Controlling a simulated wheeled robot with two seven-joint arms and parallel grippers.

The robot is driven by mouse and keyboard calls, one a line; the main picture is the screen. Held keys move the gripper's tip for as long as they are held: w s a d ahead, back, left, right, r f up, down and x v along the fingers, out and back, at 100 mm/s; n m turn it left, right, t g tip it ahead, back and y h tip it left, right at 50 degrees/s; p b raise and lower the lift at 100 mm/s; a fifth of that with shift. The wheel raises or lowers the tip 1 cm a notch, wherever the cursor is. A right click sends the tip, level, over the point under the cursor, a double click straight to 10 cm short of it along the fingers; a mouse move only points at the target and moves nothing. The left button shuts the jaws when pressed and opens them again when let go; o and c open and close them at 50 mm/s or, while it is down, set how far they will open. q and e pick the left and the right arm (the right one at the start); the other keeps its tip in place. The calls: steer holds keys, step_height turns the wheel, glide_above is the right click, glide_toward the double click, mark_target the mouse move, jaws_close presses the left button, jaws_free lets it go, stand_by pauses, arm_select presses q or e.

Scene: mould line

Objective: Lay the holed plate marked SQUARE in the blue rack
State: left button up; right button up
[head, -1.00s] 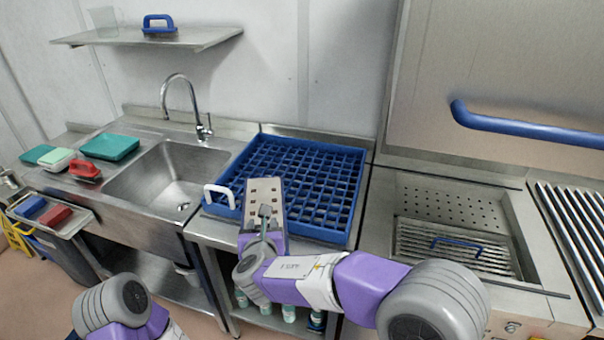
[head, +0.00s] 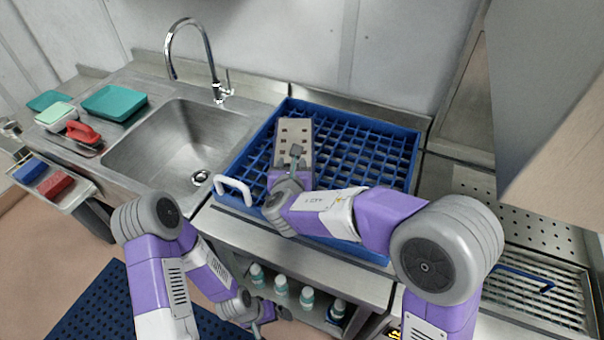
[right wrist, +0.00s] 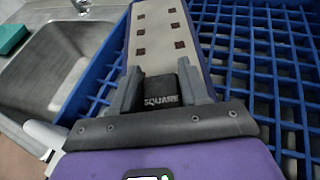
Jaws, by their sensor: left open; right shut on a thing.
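The holed plate (head: 294,138) is a pale flat slab with rows of square holes. Its dark grip reads SQUARE (right wrist: 161,101) in the right wrist view. My right gripper (right wrist: 161,84) is shut on this grip, and the plate extends away over the left part of the blue rack (head: 415,160). I cannot tell whether the plate touches the rack's grid. The rack is a blue lattice tray with a white handle (head: 232,190) at its front left. My left gripper (head: 264,318) is open and low, in front of the counter, away from the plate.
A sink (head: 170,150) with a tall tap (head: 195,55) lies left of the rack. Teal trays (head: 114,101) and a red-handled tool (head: 84,135) sit beyond it. A steel hood stands at the right. Several bottles (head: 281,285) stand on the shelf below.

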steer(key=shift+s+f, duration=0.1)
steer(key=shift+f, duration=0.8)
step_height(320, 180, down, 4)
steer(key=shift+f+b, duration=0.15)
steer(key=shift+b, duration=0.75)
steer(key=o, duration=1.3)
steer(key=p+v, duration=0.1)
steer(key=v, duration=1.1)
steer(key=shift+p, duration=0.3)
